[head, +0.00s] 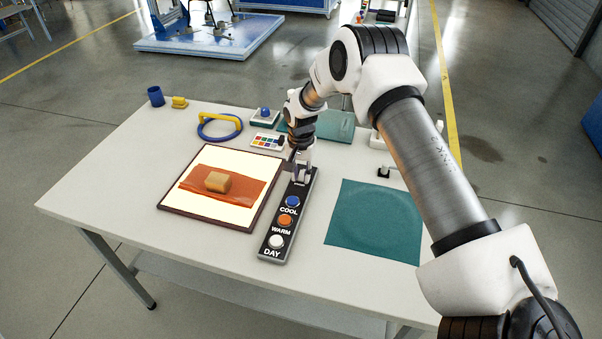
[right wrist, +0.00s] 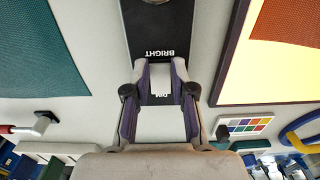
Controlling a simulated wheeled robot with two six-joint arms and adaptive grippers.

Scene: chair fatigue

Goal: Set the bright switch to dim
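A black control panel (head: 287,218) lies on the table with a blue COOL button, an orange WARM button and a white DAY button. Its far end carries the bright switch, mostly hidden by my right gripper (head: 302,178) in the head view. In the right wrist view the BRIGHT label and the DIM label show upside down, with the white switch (right wrist: 160,80) between them. My right gripper (right wrist: 160,68) is over the switch, its two fingers apart on either side of it. I cannot tell whether they touch it. My left gripper is out of view.
A framed tray (head: 170,205) with an orange cloth and a tan block is left of the panel. A teal mat (head: 375,222) is on the right. A blue ring (head: 205,134), a colour palette (head: 267,141) and a blue cup (head: 155,96) stand farther back.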

